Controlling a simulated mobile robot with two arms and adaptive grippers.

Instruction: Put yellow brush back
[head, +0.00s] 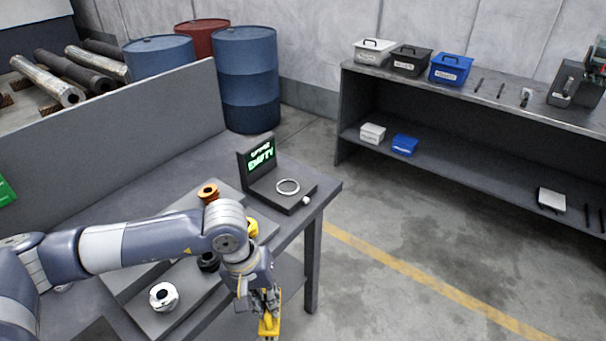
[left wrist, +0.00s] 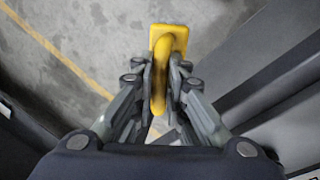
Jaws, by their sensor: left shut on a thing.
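The yellow brush (head: 268,325) is at the bottom middle of the head view, held in my left gripper (head: 262,303). In the left wrist view the yellow brush (left wrist: 162,45) sits between the two fingers of the left gripper (left wrist: 160,88), which are shut on its curved handle. The flat yellow block is at the far end. The brush is in the air past the table's right edge, with the floor behind it. The bristles cannot be made out. My right gripper is in neither view.
The grey table (head: 190,140) carries a scale-like device (head: 282,188) with a screen reading "EMPTY" and a ring on it. Orange, yellow, black and white-metal parts stand near my left arm. A shelf (head: 450,170) with boxes is at right. Open floor lies between.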

